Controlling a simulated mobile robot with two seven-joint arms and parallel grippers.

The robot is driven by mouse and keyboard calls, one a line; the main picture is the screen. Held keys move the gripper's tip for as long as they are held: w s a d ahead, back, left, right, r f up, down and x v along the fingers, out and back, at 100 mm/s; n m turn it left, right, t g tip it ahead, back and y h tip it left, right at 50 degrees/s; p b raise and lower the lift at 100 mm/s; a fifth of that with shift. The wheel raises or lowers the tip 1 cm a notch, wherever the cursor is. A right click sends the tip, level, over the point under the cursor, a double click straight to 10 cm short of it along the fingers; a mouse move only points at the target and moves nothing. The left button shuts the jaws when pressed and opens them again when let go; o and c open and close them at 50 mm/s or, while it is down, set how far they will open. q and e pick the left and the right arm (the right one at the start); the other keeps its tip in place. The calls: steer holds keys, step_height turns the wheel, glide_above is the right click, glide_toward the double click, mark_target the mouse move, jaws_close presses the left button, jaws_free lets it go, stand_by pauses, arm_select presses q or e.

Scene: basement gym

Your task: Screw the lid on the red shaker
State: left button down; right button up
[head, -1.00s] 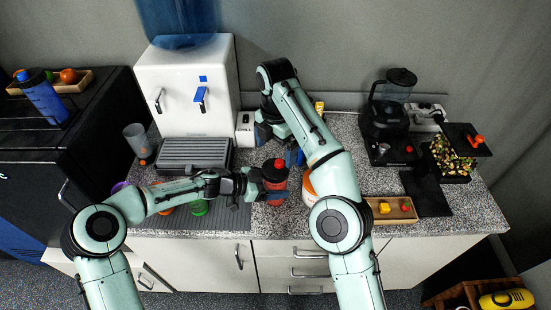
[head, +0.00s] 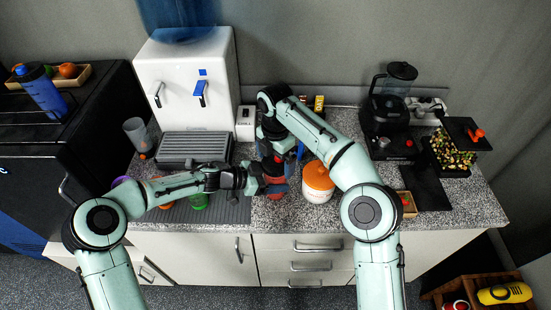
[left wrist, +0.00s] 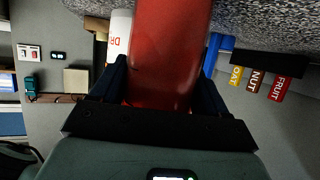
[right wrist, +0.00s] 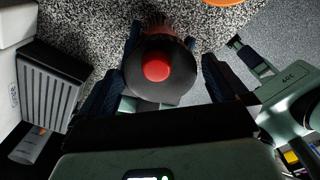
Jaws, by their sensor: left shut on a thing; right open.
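My left gripper (head: 258,184) is shut on the red shaker (head: 277,190), which stands upright at the front of the counter. In the left wrist view the red shaker body (left wrist: 170,45) fills the space between the fingers. The black lid with a red centre (right wrist: 157,68) sits on top of the shaker, seen from above in the right wrist view. Whether it is threaded on cannot be told. My right gripper (right wrist: 165,72) is open above the shaker, its fingers on either side of the lid. In the head view the right gripper (head: 280,150) hides most of the lid.
A white jar with an orange lid (head: 318,184) stands close on the right. The water dispenser (head: 185,85) and black blender (head: 395,110) stand further back.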

steer(key=c, duration=1)
steer(key=m, duration=0.3)
steer(key=shift+c, duration=0.3)
steer(key=m, duration=0.4)
steer(key=shift+m, duration=0.4)
steer(key=m, duration=0.5)
steer(key=shift+m, duration=0.4)
steer(key=o, duration=1.1)
steer(key=shift+c, duration=0.2)
steer(key=shift+r, duration=2.2)
